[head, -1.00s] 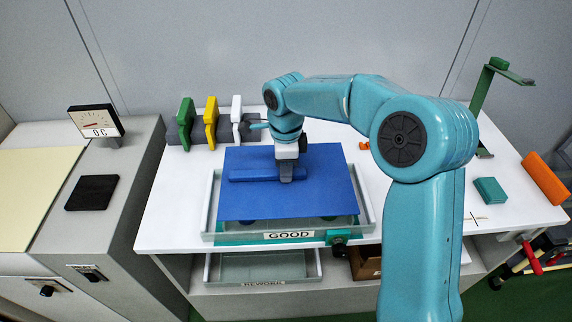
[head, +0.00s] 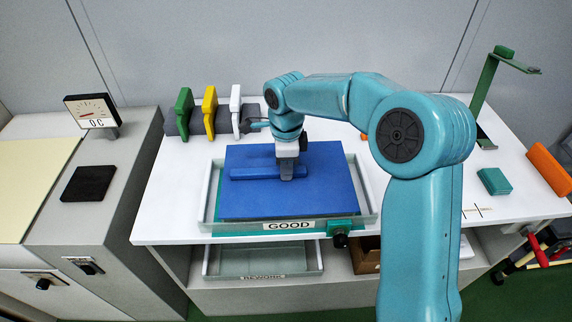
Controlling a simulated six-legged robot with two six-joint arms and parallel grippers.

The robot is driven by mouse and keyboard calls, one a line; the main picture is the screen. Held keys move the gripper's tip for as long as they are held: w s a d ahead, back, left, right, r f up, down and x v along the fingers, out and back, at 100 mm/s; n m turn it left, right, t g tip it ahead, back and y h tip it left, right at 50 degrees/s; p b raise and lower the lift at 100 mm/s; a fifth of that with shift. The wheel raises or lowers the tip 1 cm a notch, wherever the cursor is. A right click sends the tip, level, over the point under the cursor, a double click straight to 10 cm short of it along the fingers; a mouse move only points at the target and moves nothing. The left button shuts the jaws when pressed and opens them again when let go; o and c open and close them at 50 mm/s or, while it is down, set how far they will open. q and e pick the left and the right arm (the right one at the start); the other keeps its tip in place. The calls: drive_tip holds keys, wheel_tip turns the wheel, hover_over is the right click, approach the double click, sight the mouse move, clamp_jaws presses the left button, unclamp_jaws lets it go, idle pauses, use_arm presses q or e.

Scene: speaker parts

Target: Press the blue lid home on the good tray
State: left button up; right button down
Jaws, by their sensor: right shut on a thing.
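The blue lid (head: 310,200) is a flat blue panel with a raised bar handle (head: 255,173). It lies over the good tray (head: 372,218), a clear-walled tray labelled GOOD at its front, and covers most of its inside. The tray's rim shows around the lid, with a green strip along the left and front. My right gripper (head: 287,174) points down and is shut on the handle near its right end. Whether the lid is fully seated cannot be told. My left gripper is not in view.
A rework tray (head: 262,262) sits on the shelf below. Green, yellow and white clamps (head: 209,112) stand on a grey bar behind. A green block (head: 494,181), an orange block (head: 550,170) and a green stand (head: 485,95) are at the right. A meter (head: 92,110) stands left.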

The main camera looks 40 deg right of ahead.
drive_tip(key=shift+f, duration=0.2)
idle(0.5)
drive_tip(key=shift+f+b, duration=0.3)
drive_tip(key=shift+b, duration=0.1)
drive_tip(key=shift+f, duration=0.15)
drive_tip(key=c, duration=0.8)
unclamp_jaws()
wheel_tip(320, 180, up, 16)
drive_tip(key=p, duration=0.1)
drive_tip(key=shift+r+p, duration=0.2)
drive_tip(key=shift+p, duration=0.2)
